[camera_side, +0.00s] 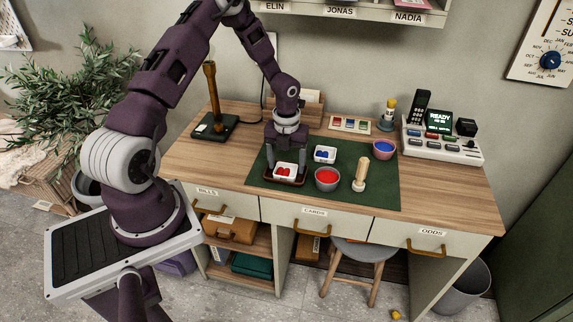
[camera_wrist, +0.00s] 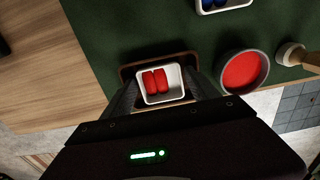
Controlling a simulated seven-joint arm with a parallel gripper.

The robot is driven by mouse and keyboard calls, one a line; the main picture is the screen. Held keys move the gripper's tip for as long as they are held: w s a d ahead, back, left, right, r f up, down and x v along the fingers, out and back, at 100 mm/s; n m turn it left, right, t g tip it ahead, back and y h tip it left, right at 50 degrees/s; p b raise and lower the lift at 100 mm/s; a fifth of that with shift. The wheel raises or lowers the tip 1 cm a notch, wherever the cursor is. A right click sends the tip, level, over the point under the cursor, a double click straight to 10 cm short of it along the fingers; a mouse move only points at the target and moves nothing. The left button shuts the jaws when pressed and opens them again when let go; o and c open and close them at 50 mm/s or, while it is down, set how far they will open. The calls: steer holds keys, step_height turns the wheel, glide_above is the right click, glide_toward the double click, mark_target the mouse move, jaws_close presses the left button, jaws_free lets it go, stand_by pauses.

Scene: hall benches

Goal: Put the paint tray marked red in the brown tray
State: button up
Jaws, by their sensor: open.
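The paint tray marked red is a small white tray (camera_side: 285,176) with red pieces in it. It sits inside the brown tray (camera_side: 284,182) at the front left of the green mat. The wrist view also shows the white tray (camera_wrist: 160,99) within the brown tray's rim (camera_wrist: 150,58). My gripper (camera_side: 286,171) is open and low over the brown tray, with one finger on each side of the white tray. In the wrist view the fingers (camera_wrist: 161,92) flank it closely; I cannot tell whether they touch it.
A white tray with blue pieces (camera_side: 325,154) stands behind on the green mat (camera_side: 350,150). A grey bowl of red paint (camera_side: 327,179), a wooden-handled stamp or brush (camera_side: 361,173) and a bowl of blue (camera_side: 384,149) are to the right. The wooden bench (camera_side: 440,190) is clear at front right.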

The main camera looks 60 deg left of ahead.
step_height(320, 180, up, 13)
step_height(320, 180, up, 13)
steer(key=n+t+y, duration=0.1)
steer(key=n+y, duration=0.1)
steer(key=n, duration=0.8)
glide_above(287, 173)
steer(key=s+d, duration=0.6)
steer(key=d, duration=0.2)
steer(key=s+d+r+n+t+h, duration=0.1)
steer(key=s+d+r+n+t, duration=0.1)
steer(key=s+d+n, duration=0.3)
steer(key=s+d+r+n+t+h, duration=0.1)
steer(key=s+d+r+n, duration=0.4)
steer(key=s+n, duration=0.6)
steer(key=shift+s+d+n+t, duration=0.2)
steer(key=shift+n+t, duration=0.3)
steer(key=shift+t, duration=0.3)
